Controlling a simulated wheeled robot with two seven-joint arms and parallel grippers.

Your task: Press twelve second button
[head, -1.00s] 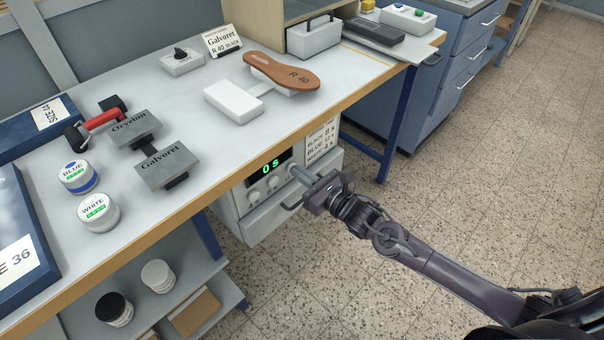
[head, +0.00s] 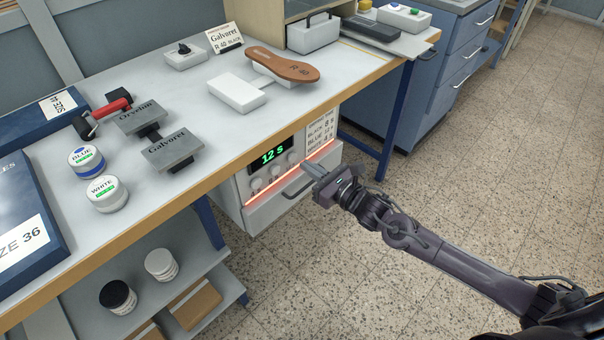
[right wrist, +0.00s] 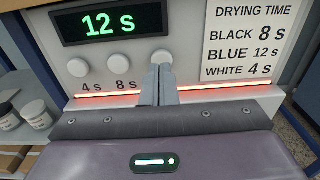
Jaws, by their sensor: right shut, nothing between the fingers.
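The drying unit (head: 246,215) hangs under the bench, and its display (head: 271,155) reads 12 s in green. In the right wrist view the display (right wrist: 110,22) also reads 12 s. Three round white buttons sit below it: the 4 s button (right wrist: 78,67), the 8 s button (right wrist: 118,64) and the right-hand button (right wrist: 162,57), whose label is hidden behind my fingers. My right gripper (head: 308,168) is shut and empty. In the right wrist view its fingertips (right wrist: 159,72) overlap the lower part of the right-hand button; I cannot tell whether they touch it. My left gripper is not in view.
A red-orange strip (right wrist: 225,87) glows under the buttons. A drying-time card (right wrist: 247,42) lists black 8 s, blue 12 s, white 4 s. A drawer handle (head: 298,188) juts out below. Ink jars, stamps and a brown insole (head: 283,66) lie on the bench above.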

